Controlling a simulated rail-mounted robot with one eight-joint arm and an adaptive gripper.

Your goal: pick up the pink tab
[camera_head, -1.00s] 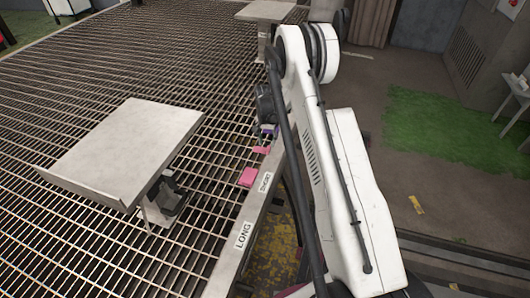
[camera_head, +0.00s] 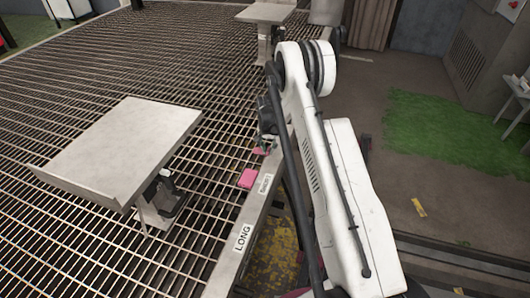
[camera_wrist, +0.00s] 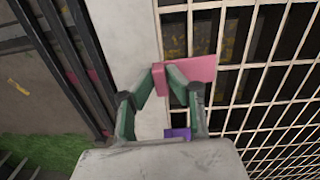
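A flat pink tab (camera_head: 247,179) sits at the grating's edge beside the rail, left of the "SHORT" label. A second, smaller pink patch (camera_head: 261,150) shows just beyond it, below my gripper (camera_head: 266,135). In the wrist view a pink piece (camera_wrist: 202,68) lies across the edge of the grating. My gripper's green-grey fingers (camera_wrist: 164,77) point at its left end, tips apart, with pink showing between them. I cannot tell which pink patch this is, or whether the fingers touch it. A purple piece (camera_wrist: 178,133) lies nearer the palm, partly hidden.
A pale rail (camera_head: 243,237) labelled "LONG" and "SHORT" runs along the grating (camera_head: 80,255). A grey raised platform (camera_head: 125,150) stands at the left, another (camera_head: 267,13) at the back. Open floor and green turf (camera_head: 440,130) lie at the right.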

